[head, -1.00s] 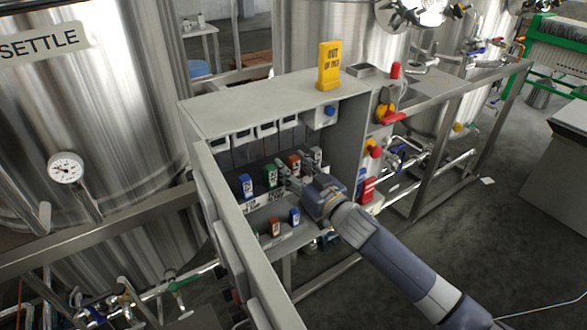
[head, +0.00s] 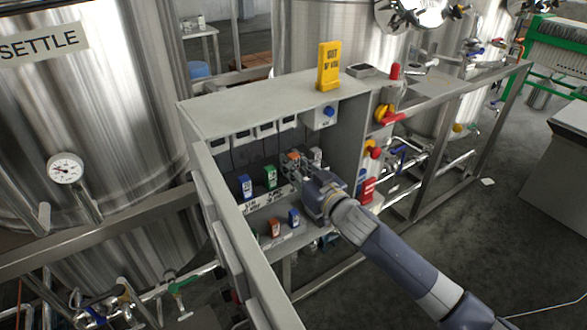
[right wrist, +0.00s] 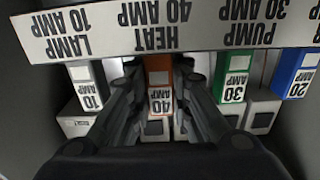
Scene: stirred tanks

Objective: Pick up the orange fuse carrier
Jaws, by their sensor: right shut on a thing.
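The orange fuse carrier (head: 293,156), marked 40 AMP, sits upright in the cabinet's upper row, right of the green carrier (head: 270,176). In the right wrist view the orange carrier (right wrist: 158,72) is between my fingers, behind the HEAT 40 AMP label. My right gripper (head: 291,163) is shut on it, one finger on each side (right wrist: 158,88). The fingers hide part of it in the head view. My left gripper is in neither view.
A blue carrier (head: 246,186) stands left of the green one, and a grey-white 10 AMP carrier (right wrist: 86,85) is close beside my fingers. Another orange piece (head: 274,228) and a blue one (head: 294,216) are on the lower shelf.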

